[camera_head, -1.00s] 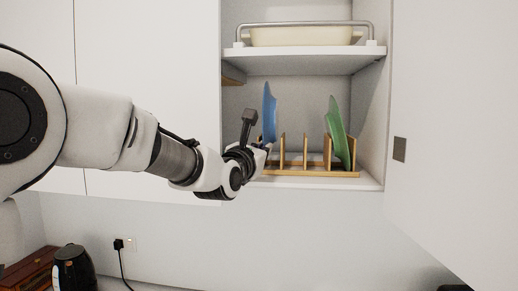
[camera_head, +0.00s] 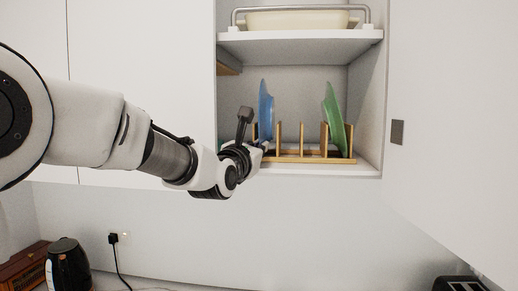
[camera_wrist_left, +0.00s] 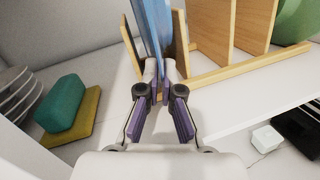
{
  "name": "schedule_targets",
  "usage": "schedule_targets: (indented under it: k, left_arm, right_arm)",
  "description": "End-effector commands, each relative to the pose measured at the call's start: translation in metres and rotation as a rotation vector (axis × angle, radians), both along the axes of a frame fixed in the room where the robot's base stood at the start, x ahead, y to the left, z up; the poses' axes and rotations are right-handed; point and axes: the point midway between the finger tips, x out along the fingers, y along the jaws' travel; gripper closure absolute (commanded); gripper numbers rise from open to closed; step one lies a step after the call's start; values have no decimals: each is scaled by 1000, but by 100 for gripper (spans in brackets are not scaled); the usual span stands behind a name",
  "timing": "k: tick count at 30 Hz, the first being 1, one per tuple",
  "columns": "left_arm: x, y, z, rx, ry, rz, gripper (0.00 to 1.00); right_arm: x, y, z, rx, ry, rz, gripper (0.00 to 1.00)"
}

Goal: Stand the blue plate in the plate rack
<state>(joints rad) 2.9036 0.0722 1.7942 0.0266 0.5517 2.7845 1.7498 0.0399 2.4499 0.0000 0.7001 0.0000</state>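The blue plate (camera_head: 265,112) stands nearly upright in the leftmost slot of the wooden plate rack (camera_head: 300,159), inside the open cabinet. My left gripper (camera_head: 262,148) is at the plate's near lower edge. In the left wrist view the gripper (camera_wrist_left: 160,82) has its fingertips closed on the edge of the blue plate (camera_wrist_left: 153,30), between two wooden dividers of the rack (camera_wrist_left: 215,25). Whether the plate's bottom touches the rack base is hidden. My right gripper is in neither view.
A green plate (camera_head: 333,115) leans in the rack's right slot. A cream dish (camera_head: 297,19) sits on the shelf above. An open cabinet door (camera_head: 450,120) stands at the right. A black kettle (camera_head: 68,268) is below left. The rack's middle slots are empty.

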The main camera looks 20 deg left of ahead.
Motion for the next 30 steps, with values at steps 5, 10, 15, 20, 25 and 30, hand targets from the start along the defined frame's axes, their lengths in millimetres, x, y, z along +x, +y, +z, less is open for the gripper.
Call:
schedule_targets:
  k: [5,10,15,20,25,30]
  left_arm:
    - [0,0,2,0,-3,0,100]
    - [0,0,2,0,-2,0,68]
    - [0,0,1,0,-1,0,65]
    - [0,0,0,0,2,1,65]
    - [0,0,0,0,1,0,65]
    - [0,0,0,0,0,0,65]
  right_arm:
    - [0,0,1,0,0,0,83]
    - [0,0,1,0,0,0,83]
    - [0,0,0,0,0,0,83]
    - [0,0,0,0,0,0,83]
    - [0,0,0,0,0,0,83]
    - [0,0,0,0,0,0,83]
